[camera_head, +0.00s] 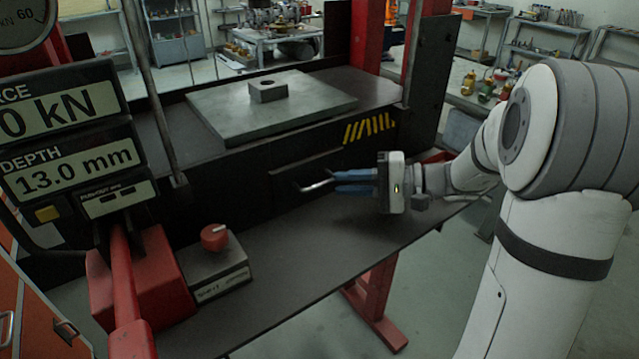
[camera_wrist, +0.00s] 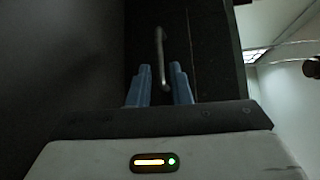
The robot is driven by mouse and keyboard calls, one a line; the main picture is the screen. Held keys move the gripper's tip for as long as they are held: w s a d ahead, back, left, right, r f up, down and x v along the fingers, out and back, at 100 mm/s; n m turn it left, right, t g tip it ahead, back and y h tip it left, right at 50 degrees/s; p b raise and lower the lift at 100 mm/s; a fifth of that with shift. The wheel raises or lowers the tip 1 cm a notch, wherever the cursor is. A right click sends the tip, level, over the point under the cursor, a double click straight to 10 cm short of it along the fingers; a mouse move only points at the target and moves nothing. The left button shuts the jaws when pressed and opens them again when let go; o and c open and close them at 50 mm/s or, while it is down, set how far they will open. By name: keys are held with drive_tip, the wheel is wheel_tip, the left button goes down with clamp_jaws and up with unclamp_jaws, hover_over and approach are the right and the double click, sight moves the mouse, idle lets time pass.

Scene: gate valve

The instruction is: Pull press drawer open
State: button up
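The press drawer (camera_head: 285,182) is a dark front panel under the press bed, marked off by thin edge lines; it looks shut. Its metal bar handle (camera_head: 313,186) sticks out toward my gripper. In the wrist view the handle (camera_wrist: 160,58) stands between and just beyond the blue fingertips. My gripper (camera_head: 334,182) has blue fingers and reaches the handle from the right in the head view. In the wrist view my gripper (camera_wrist: 162,70) has its fingers apart, with a gap around the handle's near end. I cannot tell whether either finger touches it.
A dark shelf (camera_head: 300,255) runs below the drawer and my gripper. A red-knobbed box (camera_head: 220,265) and a red lever (camera_head: 125,290) stand at left. A steel plate with a small block (camera_head: 270,90) lies on the press bed above. Space in front of the shelf looks free.

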sight(325, 184)
drive_tip(key=x, duration=0.5)
drive_tip(key=shift+a, duration=0.25)
clamp_jaws()
